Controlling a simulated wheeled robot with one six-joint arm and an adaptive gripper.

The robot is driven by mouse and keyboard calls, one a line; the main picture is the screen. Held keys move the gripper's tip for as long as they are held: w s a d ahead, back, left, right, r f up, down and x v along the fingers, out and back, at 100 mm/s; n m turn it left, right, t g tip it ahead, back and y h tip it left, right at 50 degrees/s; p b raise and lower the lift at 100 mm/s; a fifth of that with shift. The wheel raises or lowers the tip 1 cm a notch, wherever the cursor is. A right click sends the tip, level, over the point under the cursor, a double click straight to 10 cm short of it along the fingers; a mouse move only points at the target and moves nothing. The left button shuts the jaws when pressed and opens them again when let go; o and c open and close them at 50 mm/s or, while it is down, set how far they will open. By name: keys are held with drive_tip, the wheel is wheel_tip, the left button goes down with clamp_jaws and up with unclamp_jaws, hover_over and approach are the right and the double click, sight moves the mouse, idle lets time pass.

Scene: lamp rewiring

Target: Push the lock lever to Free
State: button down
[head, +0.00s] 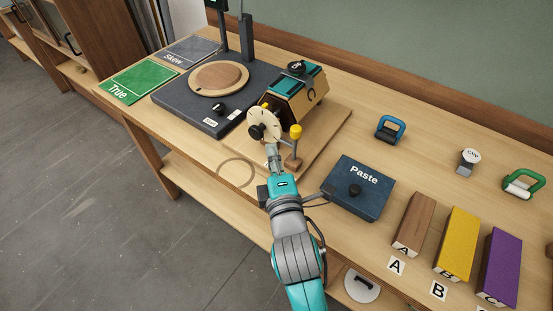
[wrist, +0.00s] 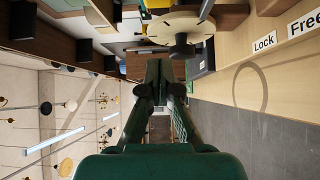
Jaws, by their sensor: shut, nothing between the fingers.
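A yellow-topped upright handle (head: 295,131), which looks like the lock lever, stands at the front right of a wooden machine with a teal top (head: 298,88). Labels reading Lock (wrist: 265,42) and Free (wrist: 305,22) show at the upper right of the wrist view. I cannot tell which label the lever is at. My gripper (head: 271,152) is shut and empty, just left of the handle and below the pale dial (head: 262,124). In the wrist view my gripper (wrist: 158,72) points toward the dial (wrist: 178,27) and its black knob (wrist: 181,48). Contact with the handle cannot be made out.
A dark turntable base (head: 190,108) stands left of the machine. A blue Paste box (head: 357,200) lies close to the right of my arm. Wood, yellow and purple blocks (head: 461,240) stand farther right. A thin ring (head: 237,158) shows at the table's front edge.

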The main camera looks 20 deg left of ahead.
sight(277, 123)
drive_tip(key=x, duration=0.6)
drive_tip(key=shift+w, duration=0.15)
drive_tip(key=d, duration=0.3)
drive_tip(key=shift+d, duration=0.55)
drive_tip(key=shift+d, duration=0.1)
